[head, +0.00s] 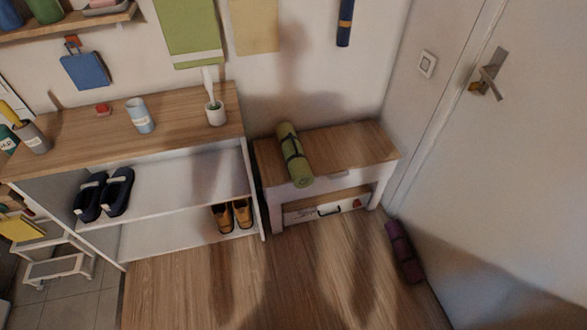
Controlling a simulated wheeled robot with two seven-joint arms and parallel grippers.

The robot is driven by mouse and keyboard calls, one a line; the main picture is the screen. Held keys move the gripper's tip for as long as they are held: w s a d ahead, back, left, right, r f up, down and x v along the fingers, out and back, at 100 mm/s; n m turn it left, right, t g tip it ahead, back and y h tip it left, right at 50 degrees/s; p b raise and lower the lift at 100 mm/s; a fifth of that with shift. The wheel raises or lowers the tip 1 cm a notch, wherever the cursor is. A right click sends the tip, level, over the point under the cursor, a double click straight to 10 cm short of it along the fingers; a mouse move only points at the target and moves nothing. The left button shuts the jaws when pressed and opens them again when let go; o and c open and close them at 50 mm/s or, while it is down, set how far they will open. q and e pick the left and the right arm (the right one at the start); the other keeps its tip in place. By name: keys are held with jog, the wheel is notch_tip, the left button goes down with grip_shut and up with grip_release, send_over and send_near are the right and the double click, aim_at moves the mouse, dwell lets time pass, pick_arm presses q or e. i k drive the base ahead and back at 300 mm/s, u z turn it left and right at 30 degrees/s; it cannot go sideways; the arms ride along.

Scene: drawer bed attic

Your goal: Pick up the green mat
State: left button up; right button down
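The green mat (294,155) is rolled up with dark straps around it. It lies on the wooden top of a low white bench (352,149), left of the middle, with its near end at the bench's front edge. Neither of my grippers shows in the head view, only soft shadows on the wall and floor.
A white shoe shelf (180,188) with a wooden top stands just left of the bench, holding shoes, a cup (140,115) and a white pot (215,112). A purple rolled mat (404,251) lies on the floor by the door (510,150). The floor before the bench is clear.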

aim_at(302, 175)
jog(key=z, duration=0.75)
jog(key=i, duration=1.4)
jog(key=u, duration=0.8)
